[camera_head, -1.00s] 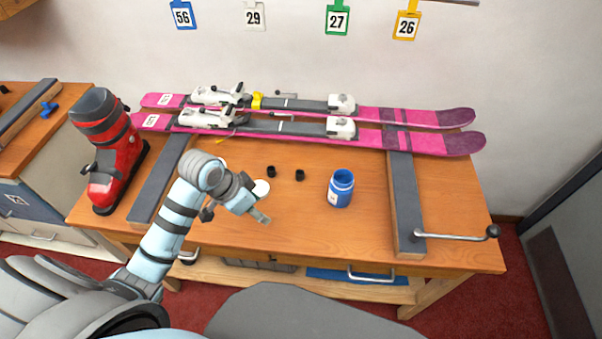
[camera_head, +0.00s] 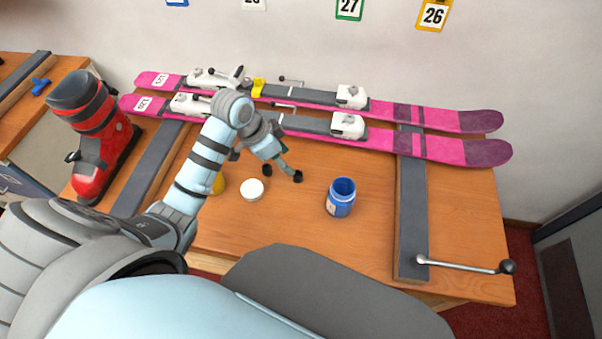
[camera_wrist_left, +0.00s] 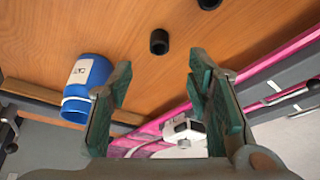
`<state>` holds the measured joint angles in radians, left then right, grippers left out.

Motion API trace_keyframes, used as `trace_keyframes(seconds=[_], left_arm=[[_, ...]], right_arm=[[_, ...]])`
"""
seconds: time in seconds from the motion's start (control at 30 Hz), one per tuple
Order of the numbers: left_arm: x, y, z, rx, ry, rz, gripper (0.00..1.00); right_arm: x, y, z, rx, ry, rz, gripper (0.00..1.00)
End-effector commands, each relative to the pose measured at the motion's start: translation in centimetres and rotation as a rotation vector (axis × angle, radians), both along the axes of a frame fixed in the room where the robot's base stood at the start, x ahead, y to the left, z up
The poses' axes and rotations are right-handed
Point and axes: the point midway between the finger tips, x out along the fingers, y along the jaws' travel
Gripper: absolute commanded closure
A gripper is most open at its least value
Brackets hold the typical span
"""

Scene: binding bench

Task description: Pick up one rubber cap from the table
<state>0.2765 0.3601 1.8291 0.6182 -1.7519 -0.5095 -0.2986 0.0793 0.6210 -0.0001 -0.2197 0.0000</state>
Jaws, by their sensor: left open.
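Two small black rubber caps stand on the wooden table. One cap (camera_head: 267,169) is on the left and the other cap (camera_head: 297,176) on the right in the head view, close to my left gripper (camera_head: 284,158). In the left wrist view, one cap (camera_wrist_left: 159,42) lies beyond the gap between my left fingertips (camera_wrist_left: 160,68). The other cap (camera_wrist_left: 208,4) is cut by the top edge. My left gripper is open, with nothing between its green fingers. My right gripper is not in view.
Pink skis (camera_head: 450,147) with bindings lie behind. A red ski boot (camera_head: 95,140) stands at the left.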

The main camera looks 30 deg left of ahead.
Motion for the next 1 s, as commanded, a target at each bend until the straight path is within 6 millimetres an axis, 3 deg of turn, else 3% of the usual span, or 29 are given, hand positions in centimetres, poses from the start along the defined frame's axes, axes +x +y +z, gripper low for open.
trace_keyframes(seconds=[0.1, 0.27, 0.43, 0.7, 0.93, 1.0], left_arm=[[0.7, -0.5, -2.8, -0.001, 0.001, 0.005, 0.54], [1.4, -1.1, -4.6, 0.000, 0.000, 0.004, 0.54], [2.5, -2.3, -7.6, -0.001, 0.000, 0.002, 0.54], [2.9, -2.6, -8.3, 0.003, -0.002, -0.001, 0.54], [2.9, -2.6, -8.3, 0.002, -0.001, 0.000, 0.90], [2.9, -2.6, -8.3, 0.002, -0.001, 0.000, 0.93]], right_arm=[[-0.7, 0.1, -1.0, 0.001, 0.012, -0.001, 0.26], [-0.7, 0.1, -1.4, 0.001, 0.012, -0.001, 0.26], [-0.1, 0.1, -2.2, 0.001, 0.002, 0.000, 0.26], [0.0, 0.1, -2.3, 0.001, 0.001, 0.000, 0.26], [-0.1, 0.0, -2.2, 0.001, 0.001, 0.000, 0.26], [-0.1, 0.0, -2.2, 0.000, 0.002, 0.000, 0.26]])
